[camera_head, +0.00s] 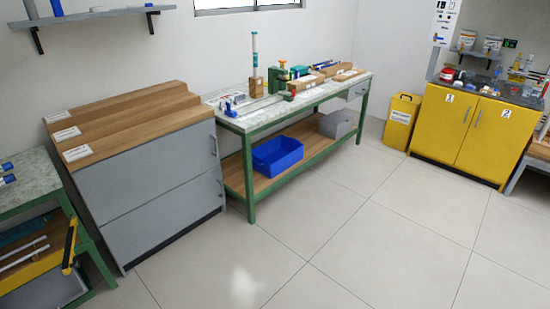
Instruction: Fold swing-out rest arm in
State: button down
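At the lower left, a green-framed bench (40,205) with a speckled top is cut off by the picture's left edge. A yellow-and-black bar (70,246) stands out at the right end of its lower level, above the floor. It looks like the swing-out rest arm, but its hinge and exact angle cannot be made out. Pale rods (24,256) lie beside it on a yellow-edged shelf (35,272). My gripper is not in view.
A grey cabinet (155,190) with a stepped wooden top stands right of that bench. A longer green bench (330,92) holds tools, with a blue bin (277,155) below. A yellow cabinet (470,125) and yellow bin (401,120) stand farther right. The tiled floor (340,240) is clear.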

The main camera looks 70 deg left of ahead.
aim_at(67, 265)
jog(key=u, duration=3.95)
jog(key=i, duration=2.15)
jog(key=u, duration=0.1)
